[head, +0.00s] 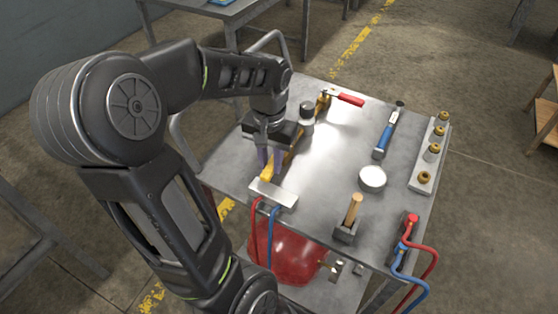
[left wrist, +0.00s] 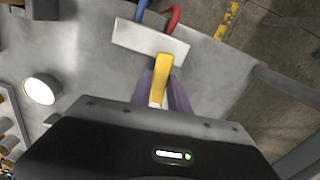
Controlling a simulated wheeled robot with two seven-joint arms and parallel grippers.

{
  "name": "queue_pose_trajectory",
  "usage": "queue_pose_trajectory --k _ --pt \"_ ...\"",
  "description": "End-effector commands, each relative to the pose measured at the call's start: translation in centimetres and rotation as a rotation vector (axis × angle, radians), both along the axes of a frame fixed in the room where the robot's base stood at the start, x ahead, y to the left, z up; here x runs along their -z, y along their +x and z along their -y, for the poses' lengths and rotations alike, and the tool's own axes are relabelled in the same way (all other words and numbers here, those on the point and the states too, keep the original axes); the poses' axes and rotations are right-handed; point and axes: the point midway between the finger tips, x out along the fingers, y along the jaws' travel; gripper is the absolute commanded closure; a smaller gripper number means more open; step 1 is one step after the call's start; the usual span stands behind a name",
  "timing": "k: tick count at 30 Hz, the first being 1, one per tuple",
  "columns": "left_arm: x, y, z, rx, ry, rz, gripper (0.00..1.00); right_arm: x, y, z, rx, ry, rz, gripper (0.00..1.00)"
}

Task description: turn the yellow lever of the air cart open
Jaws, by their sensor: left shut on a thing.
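The air cart's pale valve block (head: 273,194) sits at the front left of the metal cart top, with a red and a blue hose running down from it. The block also shows at the top of the left wrist view (left wrist: 150,40). The yellow lever (left wrist: 161,75) reaches from the block back between my fingers; its end also shows in the head view (head: 266,172). My left gripper (head: 268,158) points down over the lever, its purple fingers (left wrist: 163,97) closed on the lever from both sides. The gripper body hides the lever's near end. My right gripper is not in view.
A blue-handled tool (head: 384,138), a round white-topped thing (head: 372,178), a wooden-handled tool (head: 353,210) and a rack of brass fittings (head: 424,176) are farther right. A red tank (head: 290,258) is below.

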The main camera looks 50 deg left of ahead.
Motion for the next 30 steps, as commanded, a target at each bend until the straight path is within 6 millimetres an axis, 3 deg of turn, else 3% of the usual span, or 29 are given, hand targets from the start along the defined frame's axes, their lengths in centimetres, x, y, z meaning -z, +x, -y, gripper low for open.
queue_pose_trajectory --k 9,23,24,30 --pt "-0.1 -0.32 -1.08 0.124 0.002 0.001 1.0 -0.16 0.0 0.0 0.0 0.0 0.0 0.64" --pt "-0.11 -0.36 -1.28 0.143 0.004 0.001 1.0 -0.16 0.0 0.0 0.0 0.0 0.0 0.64" --pt "-0.11 -0.36 -1.28 0.143 0.004 0.002 0.76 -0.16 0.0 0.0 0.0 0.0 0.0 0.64" --pt "-0.06 -0.38 -1.2 0.141 0.003 0.001 0.59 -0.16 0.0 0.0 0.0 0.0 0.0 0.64"
